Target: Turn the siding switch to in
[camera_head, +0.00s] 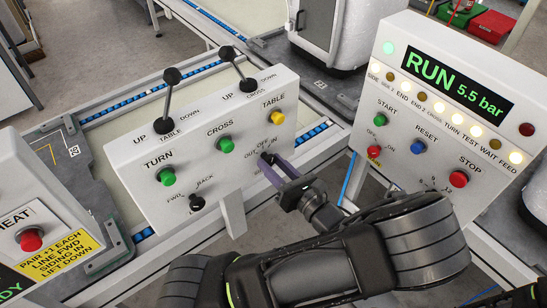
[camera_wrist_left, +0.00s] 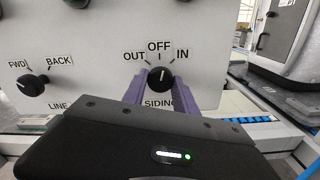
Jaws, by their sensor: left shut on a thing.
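The siding switch (camera_wrist_left: 160,78) is a round black knob on a white control panel (camera_head: 135,150), with OUT, OFF and IN printed around it and SIDING below. Its white pointer mark stands nearly upright, toward OFF, in the left wrist view. My left gripper (camera_head: 275,163) has its purple fingers on either side of the knob and is shut on it. In the head view the fingers partly hide the knob and the SIDING label. My right gripper is not in view.
The line switch (camera_wrist_left: 32,84) sits left on the same panel, below the green turn button (camera_head: 167,176). Two tall black-knobbed levers (camera_head: 171,76) rise from the panel top. A second panel (camera_head: 480,120) on the right reads RUN 5.5 bar and carries a red stop button (camera_head: 458,179).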

